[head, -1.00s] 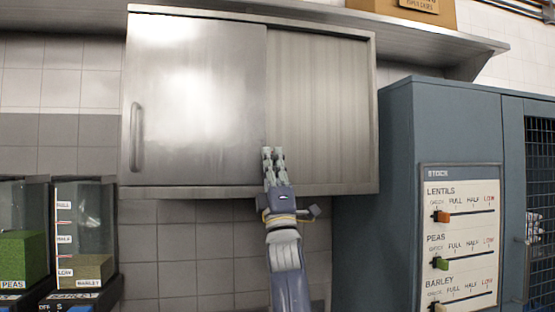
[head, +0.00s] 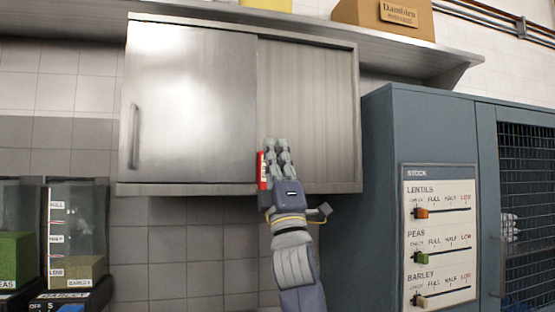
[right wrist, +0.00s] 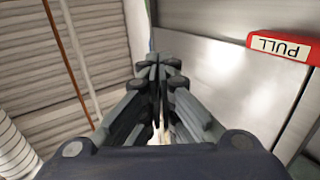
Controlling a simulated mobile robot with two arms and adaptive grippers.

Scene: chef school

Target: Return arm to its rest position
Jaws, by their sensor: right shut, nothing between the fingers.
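My right gripper (head: 277,148) points up in front of the steel wall cabinet (head: 310,110), just right of the edge of its left sliding door (head: 190,110). Its fingers are together with nothing between them; the right wrist view also shows the closed fingers (right wrist: 158,75). A red tag (head: 262,172) shows just left of the fingers, partly hidden by them. I cannot tell whether the gripper touches the cabinet. My left gripper is not in view.
A blue-grey locker (head: 375,180) with a STOCK slider panel (head: 440,240) stands at right. Bins of peas (head: 17,258) and barley (head: 76,265) are at lower left. A shelf (head: 300,30) with a cardboard box (head: 385,18) runs above the cabinet. The tiled wall below the cabinet is bare.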

